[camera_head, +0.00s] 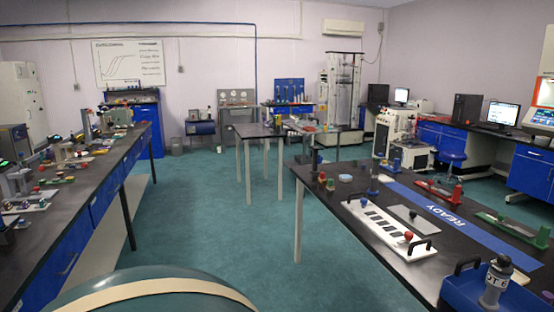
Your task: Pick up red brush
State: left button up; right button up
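No clear brush shape can be made out at this size. On the right-hand black table (340,222), a low red piece (434,187) with an upright red end (457,192) lies beyond the blue READY strip. I cannot tell whether it is the red brush. A similar green piece (508,229) lies nearer, to its right. Small red-topped things (330,185) stand near the table's left part, too small to name. Neither of my grippers is in view.
A white slotted plate (385,226), a grey plate (410,217) and a blue tray (465,290) with a grey cylinder (496,280) occupy the right-hand table. A crowded bench (100,185) runs along the left. Green floor (215,225) between them is clear.

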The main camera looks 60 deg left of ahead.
aim_at(322, 179)
jog(key=u, duration=1.75)
jog(key=i+j+u, duration=0.3)
jog(key=i, duration=0.45)
jog(key=i+l+u, duration=0.1)
jog(key=i+u, duration=0.15)
jog(key=i, duration=0.55)
jog(key=i+z, duration=0.1)
jog(key=i, duration=0.4)
jog(key=i+j+z, duration=0.15)
jog(key=i, duration=0.35)
jog(key=i+j+z, duration=0.1)
jog(key=i, duration=0.45)
